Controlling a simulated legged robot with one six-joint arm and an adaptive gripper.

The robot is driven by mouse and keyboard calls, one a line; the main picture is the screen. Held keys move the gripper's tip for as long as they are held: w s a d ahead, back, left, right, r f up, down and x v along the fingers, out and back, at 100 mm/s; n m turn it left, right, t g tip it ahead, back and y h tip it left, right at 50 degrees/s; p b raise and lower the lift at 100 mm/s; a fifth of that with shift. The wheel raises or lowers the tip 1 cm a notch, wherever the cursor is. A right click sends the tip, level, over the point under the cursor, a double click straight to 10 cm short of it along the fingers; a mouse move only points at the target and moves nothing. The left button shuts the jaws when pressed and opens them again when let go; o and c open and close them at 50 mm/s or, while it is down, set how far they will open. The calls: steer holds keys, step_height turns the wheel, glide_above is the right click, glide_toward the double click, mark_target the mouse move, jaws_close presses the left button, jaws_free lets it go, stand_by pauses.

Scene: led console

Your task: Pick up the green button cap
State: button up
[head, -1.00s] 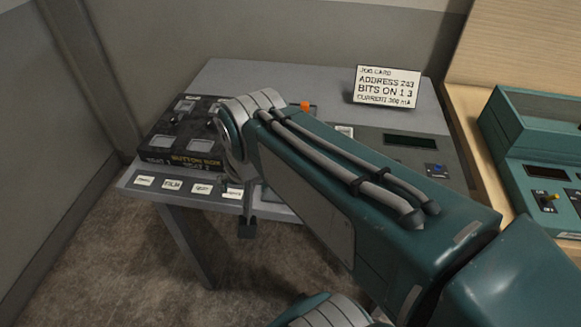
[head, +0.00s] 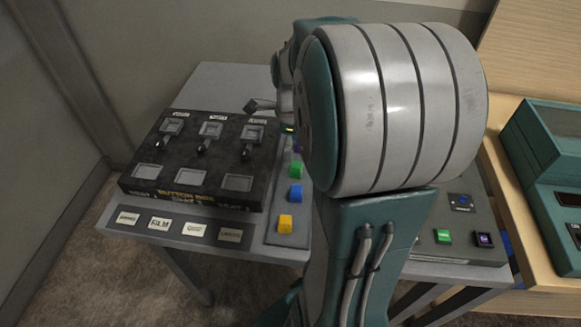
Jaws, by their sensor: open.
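A small green button cap (head: 295,170) stands on a grey strip (head: 288,240) beside the black button box. It is in a row between a partly hidden purple cap (head: 297,149) and a blue cap (head: 295,193), with a yellow cap (head: 285,222) at the near end. My gripper (head: 272,112) shows only in part behind my large arm joint. A dark finger sticks out to the left, above and beyond the caps. It is open and apart from the green cap; its other parts are hidden.
The button box (head: 200,160) has several levers and square sockets. Label cards (head: 160,223) line the table's front edge. A console (head: 460,250) at right carries green (head: 443,236) and purple buttons. A teal unit (head: 545,150) stands on the wooden desk. My arm hides the table's middle.

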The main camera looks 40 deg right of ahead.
mark_target(296, 164)
steer(key=f, duration=0.1)
steer(key=d+f, duration=0.1)
steer(key=f, duration=0.1)
steer(key=shift+d, duration=0.2)
steer(key=f, duration=0.4)
steer(key=shift+s+a+f, duration=0.15)
steer(key=shift+a+f, duration=0.15)
steer(key=shift+f, duration=0.1)
steer(key=shift+c, duration=1.2)
steer(key=shift+d, duration=0.2)
steer(key=c, duration=0.9)
